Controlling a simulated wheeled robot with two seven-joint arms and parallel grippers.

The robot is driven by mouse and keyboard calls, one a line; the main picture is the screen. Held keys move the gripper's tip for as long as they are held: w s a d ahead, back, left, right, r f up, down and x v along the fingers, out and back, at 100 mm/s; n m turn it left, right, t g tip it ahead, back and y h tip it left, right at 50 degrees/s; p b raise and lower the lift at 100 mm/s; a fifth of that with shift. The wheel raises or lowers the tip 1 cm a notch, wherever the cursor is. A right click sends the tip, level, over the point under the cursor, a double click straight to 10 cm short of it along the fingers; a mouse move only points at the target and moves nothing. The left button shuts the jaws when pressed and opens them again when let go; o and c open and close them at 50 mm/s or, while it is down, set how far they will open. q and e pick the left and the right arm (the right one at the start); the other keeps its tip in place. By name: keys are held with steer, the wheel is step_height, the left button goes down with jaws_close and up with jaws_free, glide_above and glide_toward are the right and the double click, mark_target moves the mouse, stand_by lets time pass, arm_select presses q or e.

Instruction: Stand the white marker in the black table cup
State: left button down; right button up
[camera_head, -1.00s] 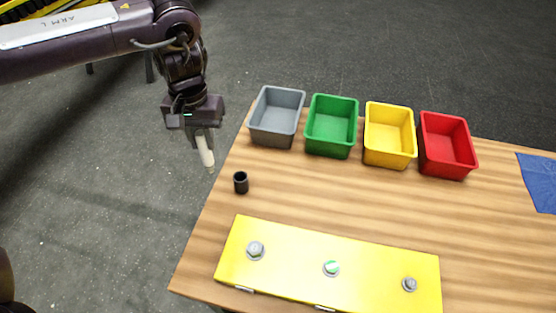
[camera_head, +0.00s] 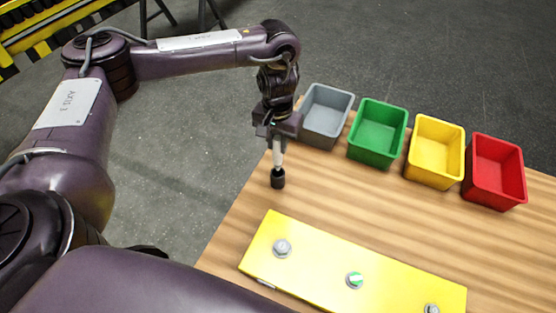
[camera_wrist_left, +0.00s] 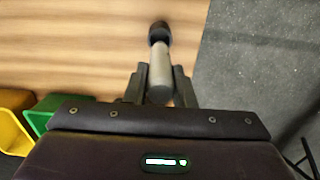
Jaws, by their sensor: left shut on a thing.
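My left gripper (camera_head: 277,140) is shut on the white marker (camera_head: 278,158), which hangs upright below it. The black table cup (camera_head: 278,180) stands near the table's left edge, directly under the marker. In the head view the marker's lower end meets the cup's mouth; I cannot tell how deep it reaches. In the left wrist view the marker (camera_wrist_left: 160,75) sits between the fingers of the gripper (camera_wrist_left: 160,88), and its far end overlaps the black cup (camera_wrist_left: 159,34). My right gripper is out of view.
Grey (camera_head: 326,112), green (camera_head: 377,133), yellow (camera_head: 434,152) and red (camera_head: 494,172) bins line the table's back. A yellow panel (camera_head: 318,268) with several round fittings lies in front. Bare wooden table (camera_head: 340,205) lies between them.

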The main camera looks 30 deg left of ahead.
mark_target(278, 159)
arm_select(q)
steer(key=shift+f+b, duration=0.75)
steer(key=shift+f, duration=2.6)
steer(key=shift+f, duration=0.1)
steer(key=c, duration=1.2)
jaws_free()
step_height(278, 159, up, 12)
steer(key=shift+r+p, duration=0.15)
steer(key=shift+p, duration=1)
